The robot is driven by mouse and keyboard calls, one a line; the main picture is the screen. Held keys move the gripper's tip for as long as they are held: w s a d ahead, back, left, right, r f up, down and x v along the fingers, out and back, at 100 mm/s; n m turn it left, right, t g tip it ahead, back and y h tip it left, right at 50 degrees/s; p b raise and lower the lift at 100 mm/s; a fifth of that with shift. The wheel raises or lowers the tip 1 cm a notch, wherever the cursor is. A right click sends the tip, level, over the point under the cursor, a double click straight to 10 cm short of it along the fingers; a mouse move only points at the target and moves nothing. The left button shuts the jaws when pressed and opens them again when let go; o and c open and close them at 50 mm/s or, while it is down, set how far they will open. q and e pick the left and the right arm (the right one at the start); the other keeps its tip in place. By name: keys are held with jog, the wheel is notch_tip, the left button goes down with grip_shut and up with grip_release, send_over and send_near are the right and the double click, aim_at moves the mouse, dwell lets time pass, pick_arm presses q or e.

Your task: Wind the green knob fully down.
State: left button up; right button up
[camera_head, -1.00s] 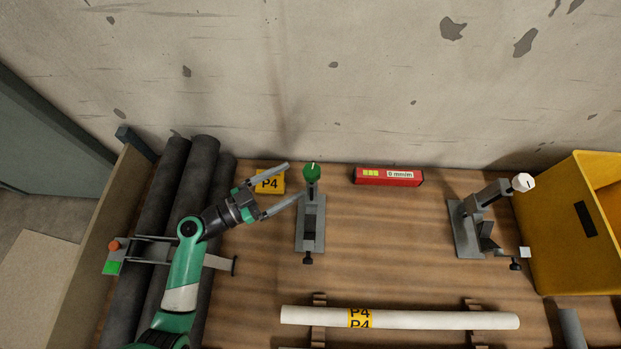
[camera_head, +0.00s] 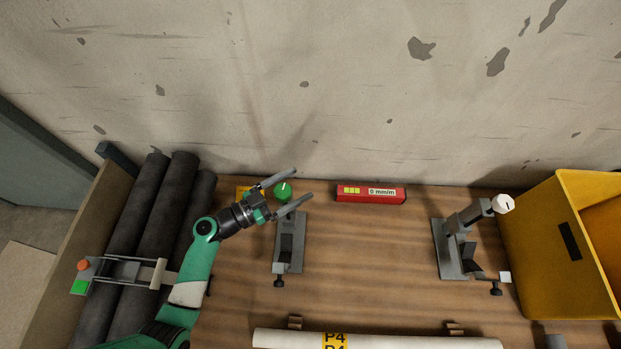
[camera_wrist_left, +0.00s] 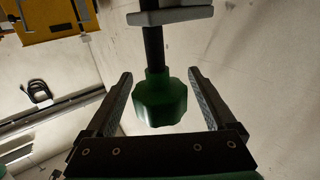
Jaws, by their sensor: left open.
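The green knob (camera_head: 283,190) tops the grey clamp stand (camera_head: 290,243) at the back left of the bench. My left gripper (camera_head: 294,184) is open, with its two fingers on either side of the knob. In the left wrist view the knob (camera_wrist_left: 160,101) hangs on a dark threaded rod between the open fingers (camera_wrist_left: 160,85), with a gap on both sides. I cannot see any finger touching it. My right gripper is not in view.
A red level-like box (camera_head: 371,193) lies right of the knob. A second clamp with a white knob (camera_head: 503,204) and a yellow bin (camera_head: 560,240) stand at the right. A white pipe (camera_head: 400,341) lies in front. Dark pipes (camera_head: 165,200) lie at the left.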

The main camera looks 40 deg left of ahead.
pick_arm(q)
jog(key=shift+c, duration=0.7)
jog(key=c, duration=1.2)
jog(key=shift+f, duration=0.1)
jog(key=shift+n+y, duration=0.3)
jog(key=shift+y, duration=0.2)
